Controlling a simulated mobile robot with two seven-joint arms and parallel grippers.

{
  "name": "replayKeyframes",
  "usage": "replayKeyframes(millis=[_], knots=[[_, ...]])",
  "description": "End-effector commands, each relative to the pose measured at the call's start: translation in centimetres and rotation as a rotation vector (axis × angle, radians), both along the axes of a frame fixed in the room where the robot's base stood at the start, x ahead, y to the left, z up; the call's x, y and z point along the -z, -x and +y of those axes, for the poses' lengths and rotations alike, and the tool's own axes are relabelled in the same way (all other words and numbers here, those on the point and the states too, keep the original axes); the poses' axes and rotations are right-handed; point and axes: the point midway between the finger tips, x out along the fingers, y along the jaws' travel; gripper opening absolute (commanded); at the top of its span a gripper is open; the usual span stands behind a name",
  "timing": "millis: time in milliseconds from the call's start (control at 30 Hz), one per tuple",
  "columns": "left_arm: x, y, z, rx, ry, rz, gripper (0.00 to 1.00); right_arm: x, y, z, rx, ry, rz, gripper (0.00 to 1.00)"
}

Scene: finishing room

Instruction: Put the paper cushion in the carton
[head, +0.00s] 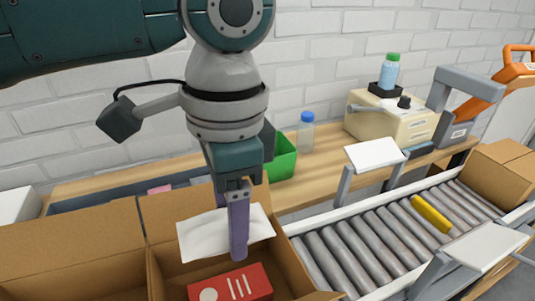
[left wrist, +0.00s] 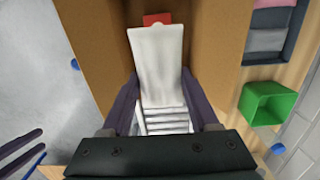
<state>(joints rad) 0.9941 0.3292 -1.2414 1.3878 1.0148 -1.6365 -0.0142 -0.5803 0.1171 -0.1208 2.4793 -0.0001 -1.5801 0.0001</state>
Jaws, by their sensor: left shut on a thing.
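The white paper cushion (head: 200,238) is held by my left gripper (head: 240,248), above the open brown carton (head: 165,212) in the head view. In the left wrist view the cushion (left wrist: 160,65) lies between the two purple fingers of the left gripper (left wrist: 160,80). Inside the carton lies a red box (head: 230,284) with white marks. Part of the red box also shows past the cushion's far end in the left wrist view (left wrist: 157,18). Two purple fingers of my right gripper (left wrist: 25,152) show apart at the lower left of that view, with nothing between them.
Another open carton (head: 70,250) stands directly left. A roller conveyor (head: 350,250) runs right, with a yellow item (head: 430,213) on it. Behind, a wooden bench (head: 325,178) carries a green bin (head: 283,163), a blue-capped bottle (head: 306,135) and a beige machine (head: 400,125).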

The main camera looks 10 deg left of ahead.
Motion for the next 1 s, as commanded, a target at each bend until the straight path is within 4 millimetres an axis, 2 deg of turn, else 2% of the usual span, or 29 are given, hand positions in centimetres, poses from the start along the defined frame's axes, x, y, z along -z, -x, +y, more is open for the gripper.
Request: replayKeyframes(millis=[33, 600, 1000], knots=[[0.7, 0.0, 0.0, 0.000, 0.000, 0.000, 0.09, 0.8, 0.0, 0.0, 0.000, 0.000, 0.000, 0.50], [4.3, 0.1, 0.2, -0.001, 0.000, -0.001, 0.09, 5.2, 0.0, -0.2, -0.002, 0.006, 0.000, 0.50], [7.2, 0.2, 0.3, -0.002, 0.000, 0.000, 0.09, 6.3, 0.0, -0.2, -0.002, 0.006, 0.000, 0.50]])
